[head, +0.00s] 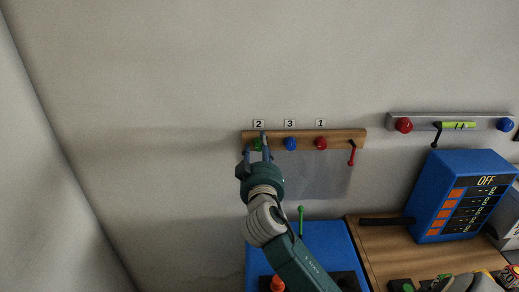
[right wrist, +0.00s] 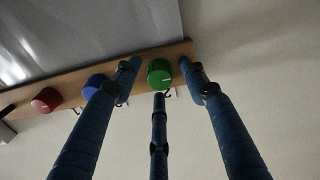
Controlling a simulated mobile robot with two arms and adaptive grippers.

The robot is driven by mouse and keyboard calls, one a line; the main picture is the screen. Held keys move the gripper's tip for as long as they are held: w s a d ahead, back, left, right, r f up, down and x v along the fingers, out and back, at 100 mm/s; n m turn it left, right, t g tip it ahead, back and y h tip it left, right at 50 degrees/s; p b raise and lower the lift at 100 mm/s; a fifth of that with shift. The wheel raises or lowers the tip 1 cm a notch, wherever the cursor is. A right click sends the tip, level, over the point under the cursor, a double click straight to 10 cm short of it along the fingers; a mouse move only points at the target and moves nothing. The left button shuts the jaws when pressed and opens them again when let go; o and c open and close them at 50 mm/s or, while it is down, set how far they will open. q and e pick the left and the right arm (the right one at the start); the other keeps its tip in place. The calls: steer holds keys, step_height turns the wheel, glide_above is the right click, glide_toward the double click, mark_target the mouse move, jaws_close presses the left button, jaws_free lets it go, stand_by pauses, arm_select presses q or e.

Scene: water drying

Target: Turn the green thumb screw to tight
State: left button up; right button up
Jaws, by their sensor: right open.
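The green thumb screw (head: 257,144) is at the left end of a wooden rail on the wall, under the label "2" (head: 258,124). In the right wrist view, the green thumb screw (right wrist: 160,74) shows as a round knob between my fingers. My right gripper (head: 256,151) is open and reaches up to the rail from below. In the right wrist view, its fingers (right wrist: 160,83) spread left, right and below the knob, with no clear grip on it. Part of the knob is hidden by the fingers in the head view. My left gripper is not in view.
A blue knob (head: 290,144) and a red knob (head: 321,143) sit on the same rail (head: 342,137), with a red lever (head: 352,153) at its right end. A grey panel hangs below. A blue box marked "OFF" (head: 463,190) stands at right.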

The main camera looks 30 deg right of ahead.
steer(key=shift+s+a, duration=0.1)
steer(key=v, duration=1.1)
steer(key=shift+s+a, duration=0.25)
steer(key=shift+s, duration=0.1)
steer(key=shift+f, duration=0.1)
